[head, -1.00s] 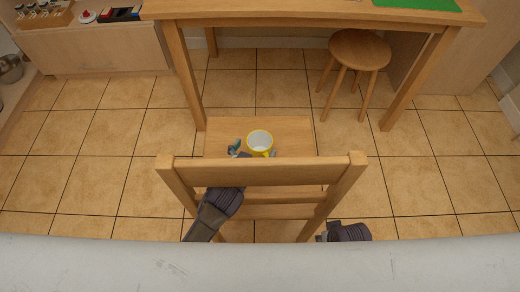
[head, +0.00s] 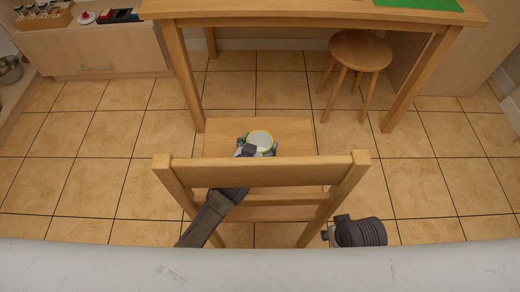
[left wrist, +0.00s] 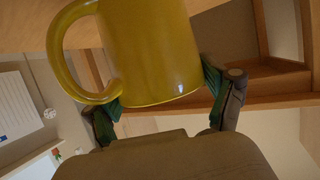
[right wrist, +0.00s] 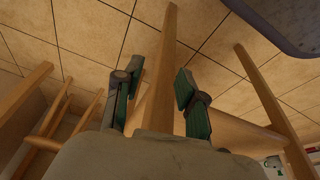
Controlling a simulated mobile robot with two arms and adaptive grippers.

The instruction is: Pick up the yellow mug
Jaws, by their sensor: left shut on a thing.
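The yellow mug (head: 261,138) has a pale inside and is over the seat of the wooden chair (head: 222,130). I cannot tell whether it touches the seat. My left gripper (head: 256,149) reaches past the chair's backrest and is shut on the mug. In the left wrist view the mug (left wrist: 152,50) sits between the green-padded fingers (left wrist: 162,100), its handle to the left. My right gripper (right wrist: 158,92) is open and empty in the right wrist view, its fingers apart with a wooden bar visible beyond them.
The chair's backrest (head: 262,171) stands between me and the seat. A wooden table (head: 300,14) stands behind, with a round stool (head: 360,50) at the right. Tiled floor (head: 110,170) is free on both sides. A pale surface edge (head: 260,268) runs along the front.

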